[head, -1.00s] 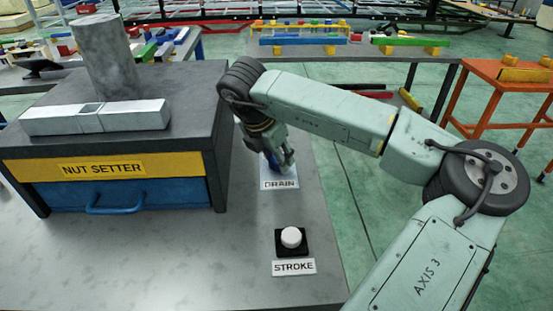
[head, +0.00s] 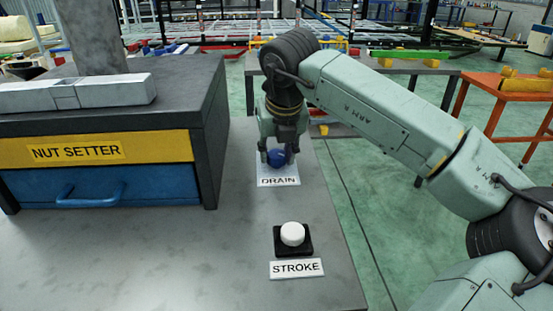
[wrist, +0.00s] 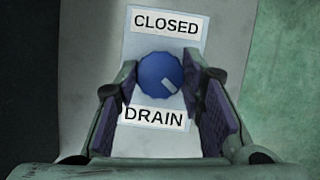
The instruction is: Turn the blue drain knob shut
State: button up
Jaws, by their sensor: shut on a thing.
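The blue drain knob (head: 277,158) sits on a pale plate (head: 280,182) labelled DRAIN on the grey bench. In the wrist view the knob (wrist: 160,79) is round, with a white pointer mark toward its lower right. The CLOSED label (wrist: 166,23) is above the knob and the DRAIN label (wrist: 155,117) below it. My gripper (head: 277,157) points down over the knob. In the wrist view my gripper (wrist: 160,85) has its fingers on the left and right sides of the knob, shut on it.
The NUT SETTER cabinet (head: 165,148), with a blue drawer (head: 140,188), stands left of the knob. A white STROKE button (head: 292,234) on a black base is nearer on the bench. The bench's right edge is close to the knob.

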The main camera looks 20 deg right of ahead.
jog(key=n+y, duration=0.1)
jog(key=n, duration=0.2)
jog(key=n+y, duration=0.1)
jog(key=n, duration=0.2)
jog(key=shift+d+y, duration=0.1)
jog(key=shift+y, duration=0.2)
jog(key=n+g+y+p, duration=0.1)
jog(key=n, duration=0.2)
jog(key=n+g+p, duration=0.1)
jog(key=n, duration=0.2)
jog(key=shift+w+d+r+n+y, duration=0.1)
jog(key=shift+w+r+n+y, duration=0.1)
jog(key=shift+n+y, duration=0.2)
jog(key=n+g+p, duration=0.1)
jog(key=n+p, duration=0.1)
jog(key=n, duration=0.1)
jog(key=shift+f+n+y, duration=0.1)
jog(key=shift+n+y, duration=0.2)
jog(key=n+g+p, duration=0.1)
jog(key=n, duration=0.2)
jog(key=shift+w+n+g+p, duration=0.15)
jog(key=shift+n+g+p, duration=0.15)
jog(key=shift+g+p, duration=0.1)
jog(key=n+g+p, duration=0.1)
jog(key=n, duration=0.2)
jog(key=shift+p, duration=0.4)
jog(key=shift+n+g+p, duration=0.5)
jog(key=shift+n+p, duration=0.25)
jog(key=shift+n, duration=0.45)
jog(key=shift+f, duration=0.15)
